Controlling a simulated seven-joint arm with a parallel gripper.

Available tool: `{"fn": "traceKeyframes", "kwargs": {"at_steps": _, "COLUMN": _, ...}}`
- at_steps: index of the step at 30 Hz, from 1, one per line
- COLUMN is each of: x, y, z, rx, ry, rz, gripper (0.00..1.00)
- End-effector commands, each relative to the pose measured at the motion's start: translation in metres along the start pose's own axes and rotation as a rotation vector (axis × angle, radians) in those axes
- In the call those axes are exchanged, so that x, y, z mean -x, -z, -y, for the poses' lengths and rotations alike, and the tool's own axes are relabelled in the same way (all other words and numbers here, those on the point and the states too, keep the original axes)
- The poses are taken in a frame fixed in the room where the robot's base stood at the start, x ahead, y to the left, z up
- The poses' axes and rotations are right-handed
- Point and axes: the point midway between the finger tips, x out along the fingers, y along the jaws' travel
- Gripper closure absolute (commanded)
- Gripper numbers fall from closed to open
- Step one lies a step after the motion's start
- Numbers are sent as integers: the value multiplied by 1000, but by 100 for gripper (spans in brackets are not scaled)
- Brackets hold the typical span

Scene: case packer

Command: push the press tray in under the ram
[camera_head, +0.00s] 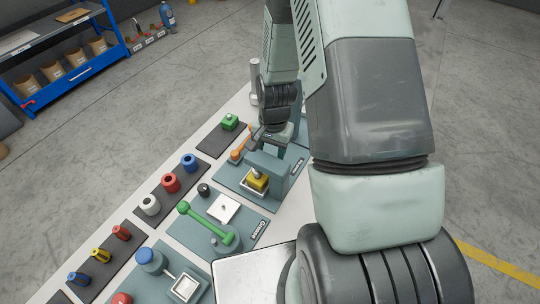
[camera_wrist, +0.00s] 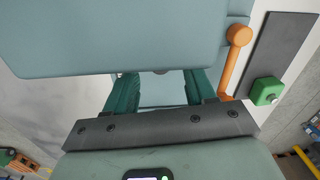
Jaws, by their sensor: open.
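The press (camera_head: 282,168) is a blue-grey block on a flat base plate. At its front, a small silver press tray (camera_head: 253,191) carries a yellow block (camera_head: 259,181); how far the tray reaches under the ram I cannot tell. An orange lever (camera_head: 239,151) stands by the press, and it shows beside the blue-grey housing in the wrist view (camera_wrist: 232,65). My gripper (camera_head: 284,143) is behind the press block in the head view. In the wrist view my gripper's two teal fingers (camera_wrist: 160,78) are apart with nothing between them. The housing hides their tips, and the tray is not visible there.
A green block (camera_head: 230,121) sits on a dark mat beyond the press. A station with a green lever (camera_head: 205,224) and white plate lies nearer. Coloured rings and pegs stand on dark strips to the left. My arm covers the right side.

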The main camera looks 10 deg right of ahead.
Motion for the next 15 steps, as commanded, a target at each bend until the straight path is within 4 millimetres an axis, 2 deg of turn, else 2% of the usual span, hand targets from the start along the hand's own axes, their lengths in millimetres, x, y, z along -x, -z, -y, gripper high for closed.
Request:
{"fn": "traceKeyframes", "kwargs": {"at_steps": 1, "x": 13, "y": 2, "z": 1, "rx": 0, "ry": 3, "rz": -5, "gripper": 45}}
{"fn": "traceKeyframes", "kwargs": {"at_steps": 6, "x": 47, "y": 1, "z": 1, "rx": 0, "ry": 3, "rz": -4, "gripper": 45}}
{"fn": "traceKeyframes", "kwargs": {"at_steps": 10, "x": 66, "y": 0, "z": 0, "rx": 0, "ry": 1, "rz": -2, "gripper": 45}}
{"fn": "traceKeyframes", "kwargs": {"at_steps": 15, "x": 77, "y": 0, "z": 0, "rx": 1, "ry": 0, "rz": 1, "gripper": 45}}
